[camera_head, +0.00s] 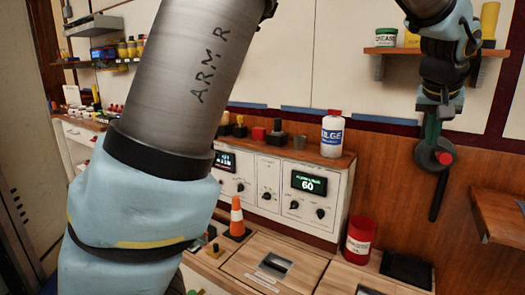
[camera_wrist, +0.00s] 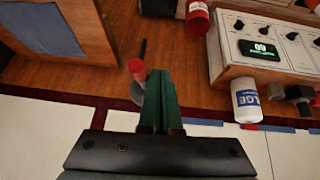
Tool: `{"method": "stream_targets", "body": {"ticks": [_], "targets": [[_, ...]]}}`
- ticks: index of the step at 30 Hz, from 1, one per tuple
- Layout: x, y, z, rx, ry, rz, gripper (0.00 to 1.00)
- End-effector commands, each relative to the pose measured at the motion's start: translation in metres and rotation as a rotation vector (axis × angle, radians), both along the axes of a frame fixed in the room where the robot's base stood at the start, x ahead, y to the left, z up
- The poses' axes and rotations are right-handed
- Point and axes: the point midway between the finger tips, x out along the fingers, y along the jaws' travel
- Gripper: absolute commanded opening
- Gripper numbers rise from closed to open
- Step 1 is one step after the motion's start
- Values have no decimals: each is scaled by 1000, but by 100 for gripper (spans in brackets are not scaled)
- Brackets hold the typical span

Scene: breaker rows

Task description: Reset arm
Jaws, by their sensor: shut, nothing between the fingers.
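My gripper (camera_head: 433,128) hangs fingers down at the upper right of the head view, in front of the wood-panelled wall. Its green fingers (camera_wrist: 159,75) are shut and empty in the wrist view. A round grey disc with a red knob (camera_head: 444,158) and a black bar (camera_head: 438,197) shows just below the fingertips. The red knob (camera_wrist: 136,66) appears beside the fingers in the wrist view; I cannot tell whether they touch it. My arm, marked "ARM R", crosses the left middle of the head view and hides part of the bench behind it.
A white control console (camera_head: 262,208) with dials and lit displays stands at the back. On it is a white bottle (camera_head: 332,135). A red can (camera_head: 359,240) and an orange cone (camera_head: 237,217) stand on the wooden counter (camera_head: 310,265). A wall shelf (camera_head: 400,52) is close to my gripper.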

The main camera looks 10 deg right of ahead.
Motion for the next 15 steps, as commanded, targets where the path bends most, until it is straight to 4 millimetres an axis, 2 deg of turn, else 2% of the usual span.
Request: {"method": "stream_targets", "body": {"ticks": [1,2,5,8,9,11,12,14,15], "targets": [[17,20,-2,14,9,29,0],[27,33,-5,24,14,44,0],[61,92,-18,65,45,109,0],[87,159,-34,104,83,177,0],[94,187,-40,117,100,206,0],[100,229,-49,138,127,248,0],[102,257,-54,148,146,276,0],[100,298,-63,165,175,319,0],[97,325,-68,173,194,348,0]]}}
